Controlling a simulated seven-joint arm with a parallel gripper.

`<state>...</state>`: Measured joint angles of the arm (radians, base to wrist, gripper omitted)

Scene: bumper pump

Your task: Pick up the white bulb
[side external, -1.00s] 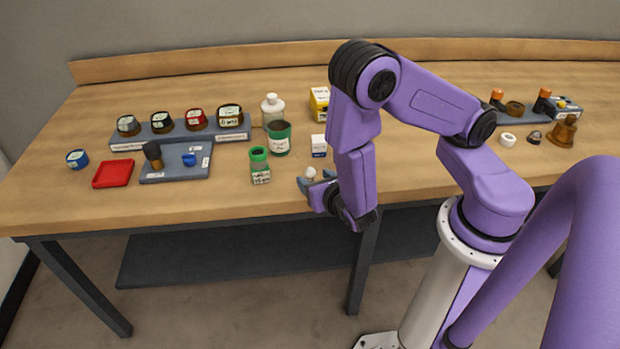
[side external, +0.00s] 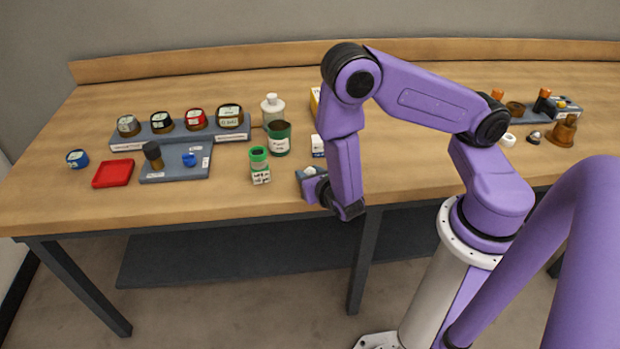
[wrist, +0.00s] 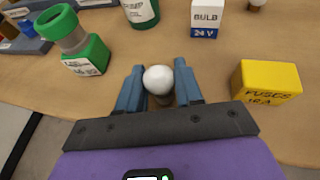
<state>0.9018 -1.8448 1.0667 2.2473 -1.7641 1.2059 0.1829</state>
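The white bulb (wrist: 158,79) stands between the two blue-grey fingers of my gripper (wrist: 160,86) in the wrist view. Its round white globe faces the camera and its darker base shows below, partly hidden. The fingers are close together, one on each side of the bulb, and appear to touch it. In the side view my gripper (side external: 311,180) is low at the table's front edge, with the bulb (side external: 309,171) just showing between the fingers.
A yellow fuses box (wrist: 268,82) stands right of my gripper, and a white bulb box (wrist: 207,18) behind it. A green-capped container (wrist: 75,38) is at the left. A green pot (side external: 279,138) and a white bottle (side external: 272,108) stand farther back. Bare table lies around the bulb.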

